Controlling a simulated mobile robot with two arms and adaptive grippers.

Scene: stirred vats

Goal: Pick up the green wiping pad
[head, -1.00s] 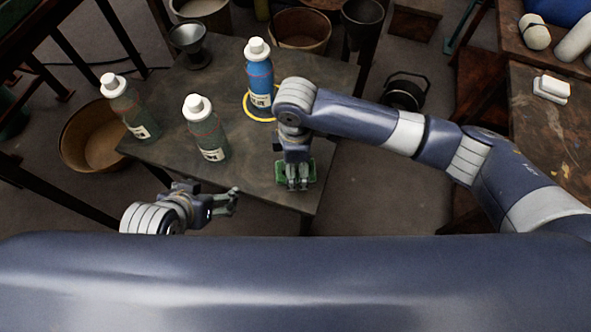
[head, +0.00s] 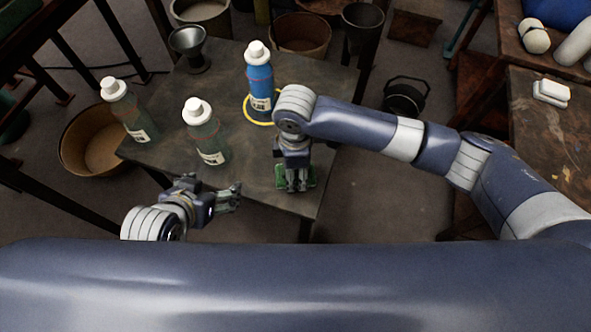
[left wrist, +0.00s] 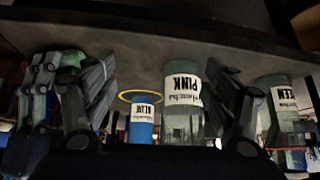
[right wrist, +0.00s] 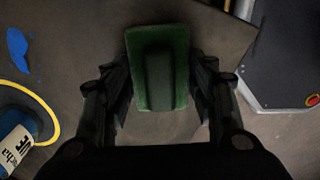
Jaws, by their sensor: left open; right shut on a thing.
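The green wiping pad (head: 311,181) lies flat near the right front corner of the dark table. In the right wrist view, the pad (right wrist: 160,38) is a green rectangle with a raised ridge along its middle. My right gripper (head: 297,186) points down over the pad. Its fingers (right wrist: 162,92) are shut on the pad, one on each side of the ridge. Whether the pad touches the table is hard to tell. My left gripper (head: 232,197) is open and empty at the table's front edge, left of the pad.
A blue bottle (head: 259,80) stands by a yellow ring (head: 250,117) behind my right gripper. Two green bottles, one (head: 205,135) nearer the middle and one (head: 127,108) at the left, stand on the table (head: 180,91). A metal funnel cup (head: 188,45) stands at the back.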

